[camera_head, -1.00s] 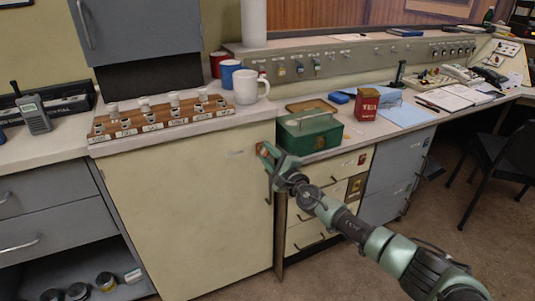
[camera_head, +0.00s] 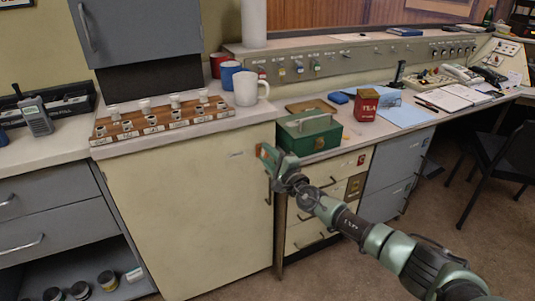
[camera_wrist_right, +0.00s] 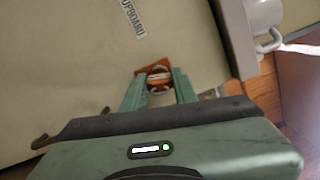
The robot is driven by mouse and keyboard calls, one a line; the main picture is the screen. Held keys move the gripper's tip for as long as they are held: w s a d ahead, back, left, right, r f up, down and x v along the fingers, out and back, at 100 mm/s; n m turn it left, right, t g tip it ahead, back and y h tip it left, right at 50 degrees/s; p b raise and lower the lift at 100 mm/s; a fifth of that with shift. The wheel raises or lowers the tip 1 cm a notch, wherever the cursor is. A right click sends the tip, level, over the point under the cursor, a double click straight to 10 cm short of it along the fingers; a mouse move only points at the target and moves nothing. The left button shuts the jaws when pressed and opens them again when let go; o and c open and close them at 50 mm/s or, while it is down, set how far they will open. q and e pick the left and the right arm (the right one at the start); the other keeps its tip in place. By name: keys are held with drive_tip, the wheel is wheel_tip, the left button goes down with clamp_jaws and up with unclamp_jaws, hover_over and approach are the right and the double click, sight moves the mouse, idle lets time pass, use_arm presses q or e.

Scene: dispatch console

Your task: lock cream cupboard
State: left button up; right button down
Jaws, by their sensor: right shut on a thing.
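The cream cupboard (camera_head: 190,215) stands under the counter, with its door shut. Its dark handle (camera_head: 268,190) is near the door's right edge. My right gripper (camera_head: 266,152) is at the door's upper right corner. In the right wrist view its two green fingers (camera_wrist_right: 159,84) are closed on a small orange piece, seemingly a key (camera_wrist_right: 153,69), at a round metal lock. How deep the key sits is hidden by the fingers. The cupboard's label (camera_wrist_right: 132,18) shows in the wrist view. My left gripper is not in view.
A wooden rack (camera_head: 160,118) with several white-topped pieces and a white mug (camera_head: 249,88) stand on the cupboard's top. A green box (camera_head: 308,133) and a red tea tin (camera_head: 366,104) are on the lower desk to the right.

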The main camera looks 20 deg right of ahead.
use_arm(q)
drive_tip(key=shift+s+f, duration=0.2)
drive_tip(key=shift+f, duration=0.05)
use_arm(e)
drive_tip(key=shift+w+r+n, duration=0.1)
drive_tip(key=shift+r+n, duration=0.2)
drive_tip(key=shift+r, duration=0.1)
use_arm(q)
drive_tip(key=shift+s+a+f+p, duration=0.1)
drive_tip(key=shift+p, duration=0.2)
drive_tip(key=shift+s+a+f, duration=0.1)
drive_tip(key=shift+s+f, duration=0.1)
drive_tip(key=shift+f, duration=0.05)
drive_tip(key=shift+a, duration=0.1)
